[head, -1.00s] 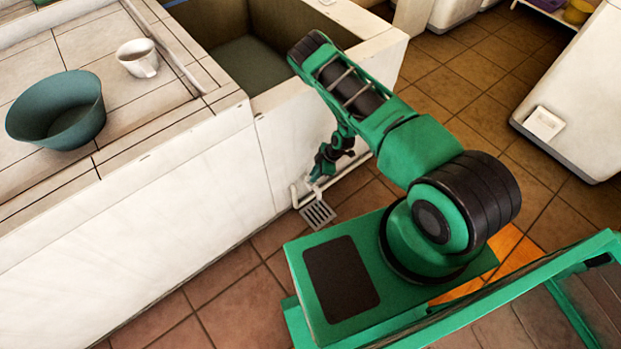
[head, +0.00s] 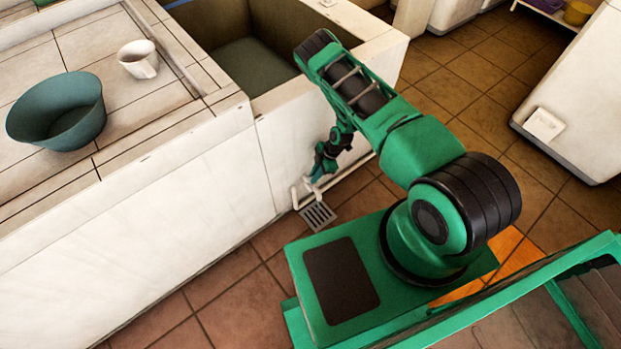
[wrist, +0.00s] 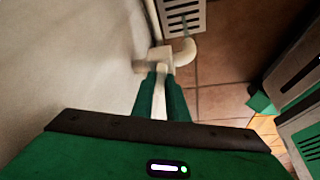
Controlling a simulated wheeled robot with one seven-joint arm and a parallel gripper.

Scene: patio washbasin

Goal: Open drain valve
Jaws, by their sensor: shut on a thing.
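The drain valve (wrist: 154,60) is a pale fitting on a white pipe low along the basin wall, seen in the wrist view. Its pale lever (wrist: 161,92) lies between the two green fingers of my gripper (wrist: 161,84), which is shut on it. In the head view my gripper (head: 314,181) is small, low by the wall and near the white pipe (head: 347,174); the arm hides part of this area. A curved outlet (wrist: 186,50) bends from the valve toward the floor grate (wrist: 183,17). A faint bluish streak shows between outlet and grate; I cannot tell whether it is water.
The basin (head: 380,44) stands behind my arm, with the tiled counter (head: 130,107) to its left. A teal bowl (head: 60,115) and a white mug (head: 139,62) stand on the counter. The floor grate (head: 318,215) lies beside the wall. Open tiled floor lies to the right.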

